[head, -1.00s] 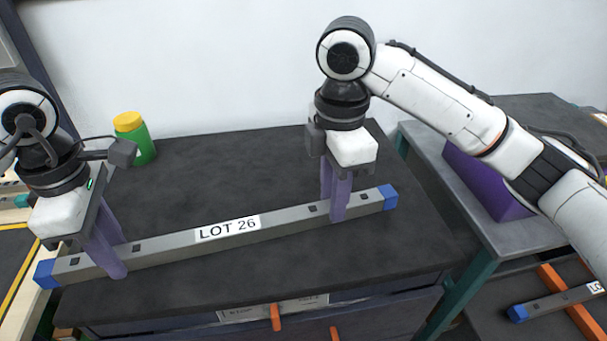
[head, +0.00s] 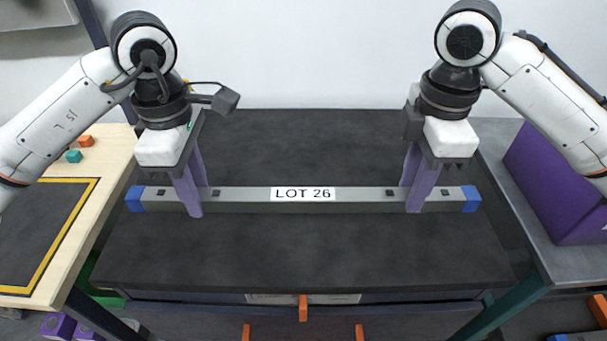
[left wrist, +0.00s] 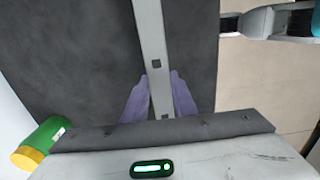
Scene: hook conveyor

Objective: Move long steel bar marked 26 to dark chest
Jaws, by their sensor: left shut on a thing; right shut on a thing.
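The long grey steel bar (head: 300,207) has blue ends and a white label reading LOT 26. It runs level across the picture, over the black top of the dark chest (head: 300,255), spanning nearly its full width. My left gripper (head: 196,200) is shut on the bar near its left end. My right gripper (head: 412,198) is shut on it near its right end. In the left wrist view the bar (left wrist: 150,45) passes between the purple fingers (left wrist: 158,100). I cannot tell whether the bar touches the chest top or is just above it.
A pale wooden table (head: 115,160) with a yellow-edged dark mat stands at left. A grey table at right carries a purple box (head: 555,180). Orange handles (head: 303,308) show on the chest front. A green bottle with yellow cap (left wrist: 40,142) is beside my left gripper.

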